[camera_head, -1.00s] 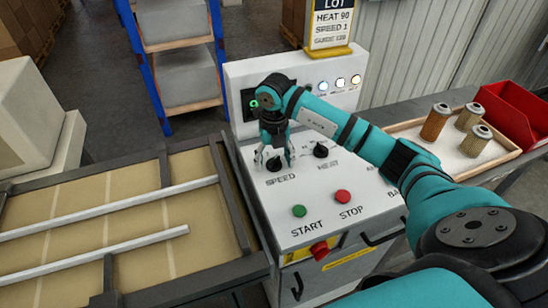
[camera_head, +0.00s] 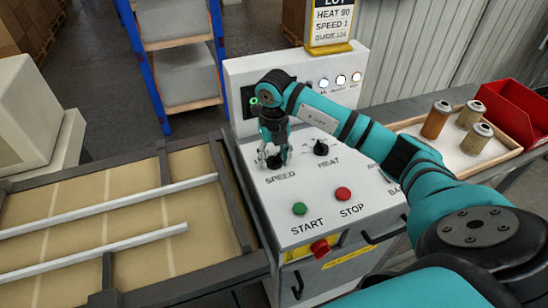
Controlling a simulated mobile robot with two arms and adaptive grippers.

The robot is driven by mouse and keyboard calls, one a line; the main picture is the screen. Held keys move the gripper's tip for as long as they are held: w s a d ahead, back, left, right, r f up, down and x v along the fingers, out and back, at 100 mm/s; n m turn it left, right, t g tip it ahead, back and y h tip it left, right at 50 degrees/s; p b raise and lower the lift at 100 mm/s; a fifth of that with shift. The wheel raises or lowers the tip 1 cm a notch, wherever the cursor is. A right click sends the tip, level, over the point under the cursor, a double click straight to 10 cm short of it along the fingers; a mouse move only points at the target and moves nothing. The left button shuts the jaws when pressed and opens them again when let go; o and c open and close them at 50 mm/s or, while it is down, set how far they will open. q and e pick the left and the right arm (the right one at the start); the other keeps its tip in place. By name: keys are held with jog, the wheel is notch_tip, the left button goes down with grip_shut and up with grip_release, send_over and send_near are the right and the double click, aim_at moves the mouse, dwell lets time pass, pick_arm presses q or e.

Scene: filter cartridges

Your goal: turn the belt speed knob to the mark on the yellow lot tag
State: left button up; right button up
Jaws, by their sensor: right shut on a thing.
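The belt speed knob (camera_head: 274,162) is a small dark knob on the sloped white panel, above the printed word SPEED. My right gripper (camera_head: 275,160) comes down over it from above and is shut on it. The fingers hide most of the knob, so its pointer cannot be read. The yellow lot tag (camera_head: 331,46) stands on top of the machine, with a white card reading LOT, HEAT 90, SPEED 1 and a smaller guide line that is hard to read. My left gripper is not in view.
The HEAT knob (camera_head: 321,148) sits just right of the gripper. A green START button (camera_head: 300,209) and a red STOP button (camera_head: 343,194) lie lower on the panel. A tray (camera_head: 400,125) with several cartridges and a red bin (camera_head: 515,110) stand at right. The belt (camera_head: 90,205) is at left.

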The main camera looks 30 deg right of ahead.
aim_at(274, 156)
jog(key=n+b, duration=0.4)
jog(key=n, duration=0.2)
jog(key=shift+f, duration=0.1)
jog(key=n+b, duration=0.3)
jog(key=n, duration=0.2)
jog(key=n+b, duration=0.2)
jog(key=n, duration=0.4)
jog(key=shift+w+n+b, duration=0.1)
jog(key=shift+n+b, duration=0.2)
jog(key=shift+b, duration=0.1)
jog(key=n+b, duration=0.1)
jog(key=n, duration=0.4)
jog(key=shift+r+b, duration=0.2)
jog(key=shift+b, duration=0.1)
jog(key=shift+n, duration=0.4)
jog(key=o, duration=1.2)
notch_tip(274, 156, up, 12)
